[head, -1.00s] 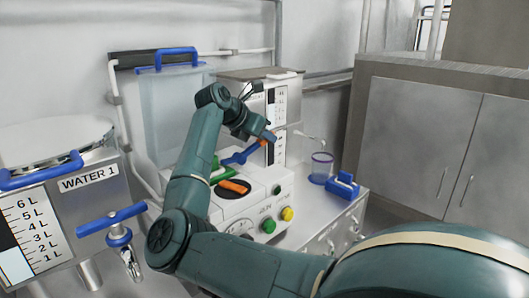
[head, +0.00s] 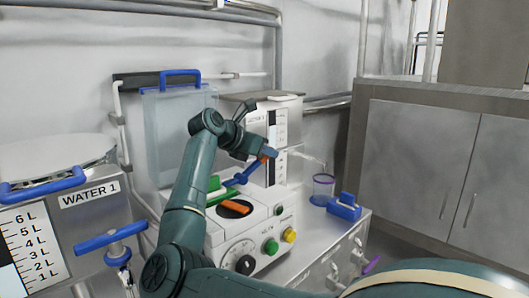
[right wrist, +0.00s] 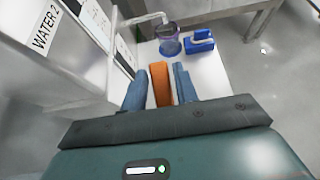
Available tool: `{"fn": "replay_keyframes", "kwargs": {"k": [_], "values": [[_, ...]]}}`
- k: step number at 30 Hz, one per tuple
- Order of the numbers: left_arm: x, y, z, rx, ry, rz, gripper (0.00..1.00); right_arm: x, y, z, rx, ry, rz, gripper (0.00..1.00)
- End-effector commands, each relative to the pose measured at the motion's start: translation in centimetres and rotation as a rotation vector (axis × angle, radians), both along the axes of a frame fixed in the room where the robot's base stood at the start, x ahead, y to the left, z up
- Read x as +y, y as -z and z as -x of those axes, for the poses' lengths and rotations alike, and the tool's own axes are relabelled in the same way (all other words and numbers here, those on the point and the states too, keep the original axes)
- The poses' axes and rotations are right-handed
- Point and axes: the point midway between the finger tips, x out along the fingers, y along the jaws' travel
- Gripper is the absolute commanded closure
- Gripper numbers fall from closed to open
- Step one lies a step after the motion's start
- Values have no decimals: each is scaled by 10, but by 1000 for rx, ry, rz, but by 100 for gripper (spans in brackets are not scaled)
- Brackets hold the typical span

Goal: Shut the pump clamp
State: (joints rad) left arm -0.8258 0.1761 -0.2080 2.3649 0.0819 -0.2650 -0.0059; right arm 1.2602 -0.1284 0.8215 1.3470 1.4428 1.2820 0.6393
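The pump (head: 245,235) is a white box on the steel bench, with a dark round rotor and an orange bar (head: 235,207) on its top. The pump clamp is a blue lever (head: 240,177) raised at a slant above the pump, its orange grip at the upper right end. My right gripper (head: 265,155) is at that end. My left gripper is not in view.
A clear tank (head: 170,125) stands behind the pump, and the WATER 1 vessel (head: 90,205) is at left. A purple-rimmed beaker (head: 323,190) and a blue holder (head: 344,206) stand right of the pump. Steel cabinets (head: 420,150) are at the right.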

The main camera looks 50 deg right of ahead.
Motion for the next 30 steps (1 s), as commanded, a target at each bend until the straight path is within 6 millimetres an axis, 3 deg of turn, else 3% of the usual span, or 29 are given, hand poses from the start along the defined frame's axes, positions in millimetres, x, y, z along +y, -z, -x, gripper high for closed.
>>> {"fn": "replay_keyframes", "kwargs": {"k": [4, 14, 30], "values": [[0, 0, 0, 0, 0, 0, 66, 0, 1, 0, 0, 0, -3, 58], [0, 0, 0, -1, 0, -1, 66, 5, -1, -1, 0, -1, -5, 58], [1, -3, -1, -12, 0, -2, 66, 97, -53, -11, -2, -3, -4, 58]]}}
